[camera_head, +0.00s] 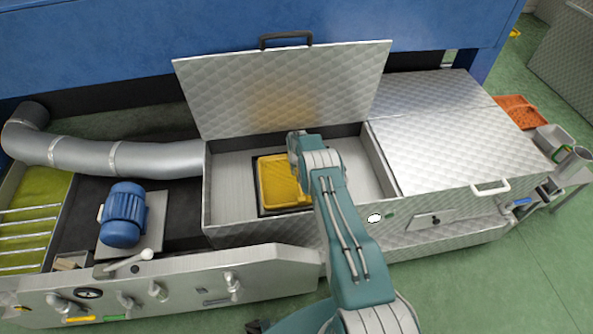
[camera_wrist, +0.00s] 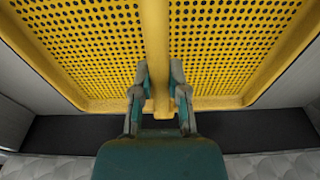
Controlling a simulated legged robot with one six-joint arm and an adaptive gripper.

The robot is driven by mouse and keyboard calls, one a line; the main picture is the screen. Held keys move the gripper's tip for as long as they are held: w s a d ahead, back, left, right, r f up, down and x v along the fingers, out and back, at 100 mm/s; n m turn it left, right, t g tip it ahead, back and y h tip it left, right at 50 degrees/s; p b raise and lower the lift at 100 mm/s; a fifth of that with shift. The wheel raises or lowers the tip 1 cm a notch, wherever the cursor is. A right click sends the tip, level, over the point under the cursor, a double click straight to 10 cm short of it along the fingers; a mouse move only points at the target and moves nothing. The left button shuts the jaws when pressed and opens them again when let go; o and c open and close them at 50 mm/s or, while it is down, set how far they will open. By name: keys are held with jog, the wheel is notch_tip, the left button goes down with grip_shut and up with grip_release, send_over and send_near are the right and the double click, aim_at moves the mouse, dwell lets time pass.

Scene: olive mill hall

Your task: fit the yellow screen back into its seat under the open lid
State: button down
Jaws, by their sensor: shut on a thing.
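The yellow screen (camera_head: 279,182) is inside the open metal box, over a dark-edged square area in the box floor. In the wrist view the screen (camera_wrist: 90,45) is a perforated yellow panel with a raised rim and a central bar. My gripper (camera_wrist: 160,95) is shut on that bar near the screen's lower edge. In the head view my arm hides the screen's right side. The quilted metal lid (camera_head: 230,95) stands open behind the box.
A closed quilted lid (camera_head: 450,130) with a white handle lies right of the box. A blue motor (camera_head: 123,215) and a grey duct (camera_head: 120,158) are at the left. An orange crate (camera_head: 520,111) stands at the far right. Box walls surround the screen.

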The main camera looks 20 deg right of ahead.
jog(key=shift+f, duration=0.25)
jog(key=c, duration=0.6)
grip_release()
jog(key=r, duration=0.4)
jog(key=s+r, duration=0.1)
jog(key=r, duration=0.6)
jog(key=shift+s+a+r, duration=0.15)
jog(key=shift+r, duration=0.25)
